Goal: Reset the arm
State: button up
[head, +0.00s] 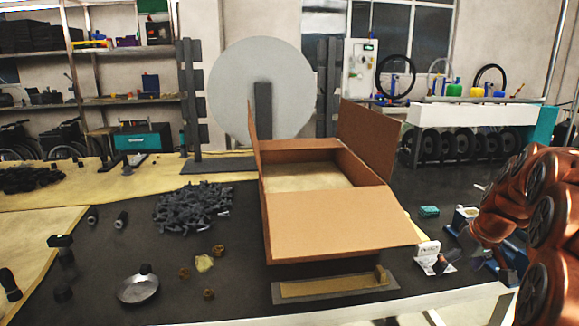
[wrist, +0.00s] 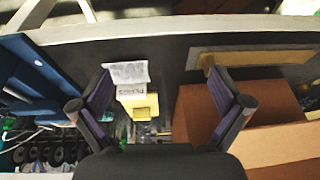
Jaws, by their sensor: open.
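My arm (head: 535,215), with reddish-brown links, reaches in from the right edge of the head view. My gripper (wrist: 156,78) shows in the wrist view with its two dark fingers spread wide and nothing between them. Beyond the fingers lie a white printed label (wrist: 128,72) and a yellow block (wrist: 141,105), apart from the fingertips as far as I can tell. In the head view the gripper end is hard to make out beside the arm links.
An open cardboard box (head: 335,220) stands mid-table, its brown side (wrist: 200,112) close to the right finger in the wrist view. A shallow tray (head: 335,287) lies in front. Dark parts (head: 192,208), a metal dish (head: 138,289) and a blue fixture (wrist: 35,70) are also around.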

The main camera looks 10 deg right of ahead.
jog(key=s+a+f+g, duration=0.1)
jog(key=s+a, duration=0.3)
jog(key=a, duration=0.3)
jog(key=s+a+f+g+y, duration=0.1)
jog(key=s+a, duration=0.2)
jog(key=a, duration=0.4)
jog(key=s+a+f+g, duration=0.1)
jog(key=s+a, duration=0.3)
jog(key=a, duration=0.3)
jog(key=s+a+f+g+h, duration=0.15)
jog(key=s+a, duration=0.25)
jog(key=s, duration=0.5)
jog(key=s+a+f+g, duration=0.2)
jog(key=s+a, duration=0.3)
jog(key=s, duration=0.5)
jog(key=s+p+v, duration=0.2)
jog(key=p+v, duration=1.3)
jog(key=shift+r+t, duration=0.45)
jog(key=shift+r, duration=0.15)
